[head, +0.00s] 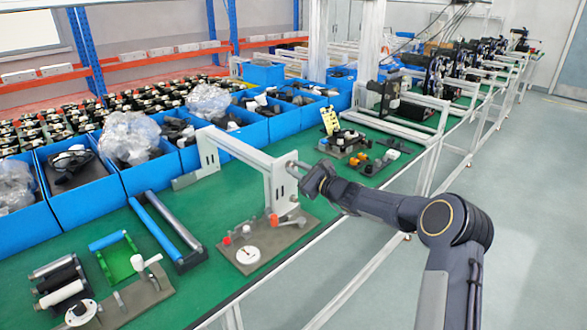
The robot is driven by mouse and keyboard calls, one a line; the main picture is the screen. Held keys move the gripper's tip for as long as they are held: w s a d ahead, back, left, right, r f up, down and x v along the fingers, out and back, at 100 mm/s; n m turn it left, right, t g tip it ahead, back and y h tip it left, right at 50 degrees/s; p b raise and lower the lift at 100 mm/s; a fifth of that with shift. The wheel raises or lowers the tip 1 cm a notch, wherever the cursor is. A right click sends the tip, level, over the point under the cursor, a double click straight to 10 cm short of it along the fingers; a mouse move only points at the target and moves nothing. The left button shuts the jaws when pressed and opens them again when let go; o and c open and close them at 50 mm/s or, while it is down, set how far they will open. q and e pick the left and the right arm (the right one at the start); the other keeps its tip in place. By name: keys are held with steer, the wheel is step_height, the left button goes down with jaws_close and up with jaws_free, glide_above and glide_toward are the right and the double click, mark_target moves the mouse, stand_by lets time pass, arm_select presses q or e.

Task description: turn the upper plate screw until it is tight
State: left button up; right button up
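My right gripper (299,174) reaches in from the right, beside the top of the white bracket frame (278,180) that stands on the bench. Its fingers are small and dark at this range, and I cannot tell how far apart they are. Below it is a brown base plate (285,243) with a white round disc (248,255), red knobs and an orange-red handle (273,218). The upper plate screw is too small to make out, and the gripper may cover part of it. I cannot tell whether the fingers touch anything. My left gripper is out of view.
Blue bins (82,190) with plastic bags and dark parts line the back of the green bench (205,287). Roller fixtures (165,230) stand at left. A second plate (345,146) with a yellow tag stands behind my gripper. The floor (515,215) at right is clear.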

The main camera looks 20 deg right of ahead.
jaws_close()
steer(key=m+p, duration=0.7)
steer(key=shift+r+m, duration=0.25)
steer(key=shift+m, duration=0.05)
steer(key=shift+f+m+p, duration=0.2)
steer(key=shift+m+p, duration=0.65)
steer(key=shift+m, duration=0.25)
steer(key=o, duration=0.5)
jaws_free()
steer(key=shift+f, duration=0.1)
